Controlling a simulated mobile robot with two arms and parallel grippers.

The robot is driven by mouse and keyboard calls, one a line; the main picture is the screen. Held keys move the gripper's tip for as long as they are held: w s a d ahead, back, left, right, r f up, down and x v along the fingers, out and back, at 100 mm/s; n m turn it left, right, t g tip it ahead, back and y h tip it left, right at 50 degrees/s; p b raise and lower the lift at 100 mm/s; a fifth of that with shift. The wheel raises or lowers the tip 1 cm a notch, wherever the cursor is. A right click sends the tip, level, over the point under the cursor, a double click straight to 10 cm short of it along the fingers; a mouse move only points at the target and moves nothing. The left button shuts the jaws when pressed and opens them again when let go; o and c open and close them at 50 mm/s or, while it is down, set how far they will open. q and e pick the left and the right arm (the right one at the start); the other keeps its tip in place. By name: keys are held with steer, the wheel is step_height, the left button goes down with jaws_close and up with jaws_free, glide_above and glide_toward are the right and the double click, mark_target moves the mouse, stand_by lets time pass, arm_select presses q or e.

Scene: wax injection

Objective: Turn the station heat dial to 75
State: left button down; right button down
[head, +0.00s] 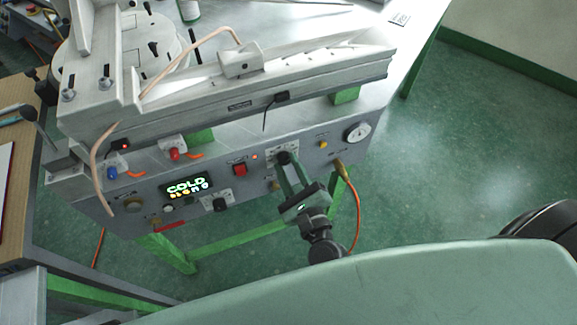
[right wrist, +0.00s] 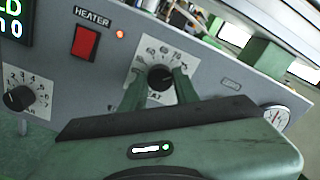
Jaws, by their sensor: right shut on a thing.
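The heat dial (right wrist: 160,77) is a black knob on a white scale plate marked with numbers, on the station's grey front panel. In the head view the dial (head: 284,157) is partly covered by my right gripper (head: 287,163). In the right wrist view my right gripper (right wrist: 158,88) has its two green fingers shut on either side of the knob. The fingers hide part of the scale, and I cannot read the set value. The display (head: 186,187) reads "COLD" with a smaller line below. My left gripper is not in view.
The red heater switch (right wrist: 85,42) with a lit red lamp sits left of the dial. Another black knob (right wrist: 18,97) is further left. A round gauge (head: 357,132) is to the right. An orange hose (head: 357,205) hangs below the panel.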

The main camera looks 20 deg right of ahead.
steer(key=shift+f, duration=0.1)
steer(key=c, duration=1.1)
jaws_free()
steer(key=shift+o, duration=0.2)
steer(key=shift+s, duration=0.1)
steer(key=s+b, duration=0.1)
steer(key=s, duration=0.6)
steer(key=shift+s+d+b, duration=0.25)
steer(key=shift+s+b, duration=0.1)
